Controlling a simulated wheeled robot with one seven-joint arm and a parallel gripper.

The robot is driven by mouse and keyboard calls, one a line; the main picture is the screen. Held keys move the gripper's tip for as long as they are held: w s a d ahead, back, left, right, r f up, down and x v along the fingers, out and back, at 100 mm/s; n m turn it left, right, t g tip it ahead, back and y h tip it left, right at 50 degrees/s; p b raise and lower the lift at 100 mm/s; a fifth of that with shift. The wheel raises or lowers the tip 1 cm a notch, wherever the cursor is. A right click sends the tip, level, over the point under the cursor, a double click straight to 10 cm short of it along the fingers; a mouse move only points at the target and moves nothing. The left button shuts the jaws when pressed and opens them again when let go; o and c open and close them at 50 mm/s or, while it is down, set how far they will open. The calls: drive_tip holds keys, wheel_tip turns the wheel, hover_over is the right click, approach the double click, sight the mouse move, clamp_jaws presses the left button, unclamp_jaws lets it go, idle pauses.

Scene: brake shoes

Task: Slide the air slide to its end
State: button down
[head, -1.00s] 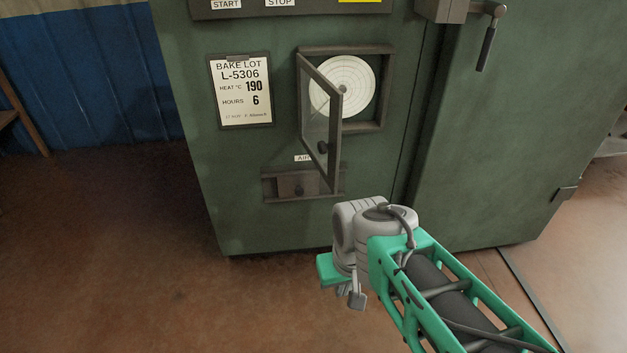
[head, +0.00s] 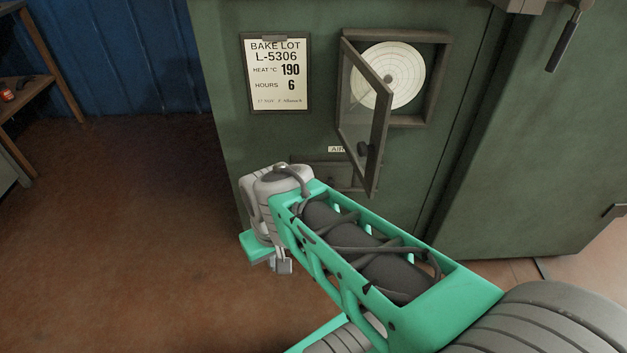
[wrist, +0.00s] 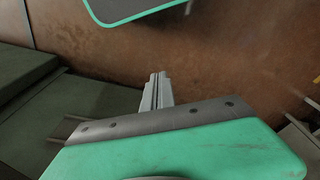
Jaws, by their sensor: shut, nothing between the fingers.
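The air slide (head: 338,173) is a dark plate in a frame low on the green oven's front, under a small label reading "AIR". The open chart door hides part of the label, and my arm and the door cover parts of the slide, so its knob cannot be made out clearly. My gripper (head: 284,266) hangs below my wrist, left of and lower than the slide, apart from it. In the wrist view my gripper (wrist: 157,92) has its fingers together with nothing between them, over the brown floor.
A glazed door (head: 363,118) stands open, sticking out from the chart recorder (head: 388,76) above the slide. A bake lot card (head: 276,74) hangs at left. The oven's large door (head: 560,130) is at right. The floor (head: 120,230) at left is clear.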

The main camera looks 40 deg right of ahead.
drive_tip(key=s+d+f+m+g+y+p, duration=0.1)
drive_tip(key=s+d+f+m+g+p, duration=0.1)
drive_tip(key=s+d+f+m, duration=0.4)
drive_tip(key=s+d+f+m+g+y+p, duration=0.1)
drive_tip(key=s+d+f+m+g+y, duration=0.1)
drive_tip(key=s+d, duration=0.35)
drive_tip(key=d+f+m+t+y+p, duration=0.2)
drive_tip(key=d+f+m+t+y, duration=0.25)
drive_tip(key=f, duration=0.65)
drive_tip(key=w+d+r+t+h, duration=0.1)
drive_tip(key=w+d+t+h, duration=0.5)
drive_tip(key=w+d, duration=0.7)
drive_tip(key=w+d+r+m+t+h, duration=0.1)
drive_tip(key=w+d+r+t+h, duration=0.1)
drive_tip(key=w+d+r+t, duration=0.5)
drive_tip(key=b, duration=0.2)
approach(332, 179)
drive_tip(key=w+d, duration=0.2)
drive_tip(key=d, duration=0.1)
drive_tip(key=w+a, duration=0.1)
drive_tip(key=w+a+g, duration=0.1)
drive_tip(key=shift+w+a+f, duration=0.15)
drive_tip(key=shift+a+f, duration=0.2)
drive_tip(key=shift+f, duration=0.05)
